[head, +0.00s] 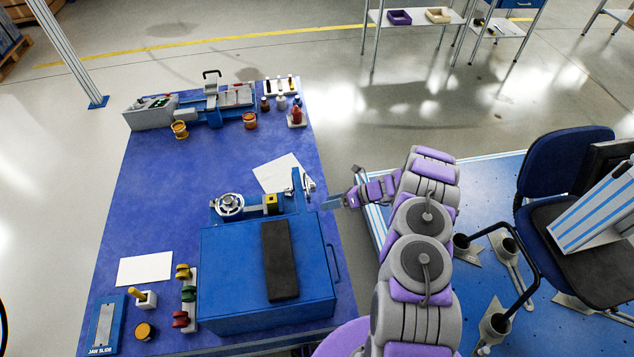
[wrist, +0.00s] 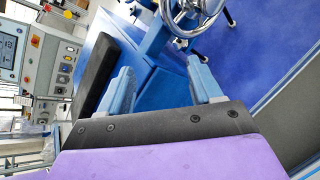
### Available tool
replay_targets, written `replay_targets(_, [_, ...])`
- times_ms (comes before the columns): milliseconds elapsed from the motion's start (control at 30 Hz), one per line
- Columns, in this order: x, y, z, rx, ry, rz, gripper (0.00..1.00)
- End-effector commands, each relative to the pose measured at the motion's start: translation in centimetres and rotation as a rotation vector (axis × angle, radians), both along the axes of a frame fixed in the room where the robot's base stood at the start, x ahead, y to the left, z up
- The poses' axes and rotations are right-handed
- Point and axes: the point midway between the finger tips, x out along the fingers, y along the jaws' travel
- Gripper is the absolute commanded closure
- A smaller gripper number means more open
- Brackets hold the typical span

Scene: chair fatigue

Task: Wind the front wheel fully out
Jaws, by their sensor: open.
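A blue machine with a cross-slide stands on the blue bench in the head view. One silver handwheel (head: 230,205) faces up at its left end. A second silver wheel (head: 307,184), seen nearly edge-on, sits at its right end by the bench edge. I cannot tell for certain which is the front wheel. My gripper (head: 333,202) is just right of the second wheel, apart from it. In the wrist view my gripper (wrist: 163,82) is open and empty, its two blue fingers spread. A chrome wheel (wrist: 190,14) lies beyond the fingers at the top, partly cut off.
A blue box (head: 225,265) with a black pad (head: 280,262) stands in front of the wheels. White paper (head: 283,173) lies behind them. A blue chair (head: 565,180) stands at right. A control panel (wrist: 48,55) shows in the wrist view.

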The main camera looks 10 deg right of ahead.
Motion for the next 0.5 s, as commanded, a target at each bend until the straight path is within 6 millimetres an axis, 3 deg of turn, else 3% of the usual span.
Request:
replay_targets(33, [0.5, 0.1, 1.6, -0.08, -0.056, 0.067, 0.36])
replay_targets(300, [3.3, -1.4, 7.4, -0.518, -0.372, 0.424, 0.36])
replay_targets(500, [5.8, -2.8, 11.4, -0.741, -0.548, 0.61, 0.36])
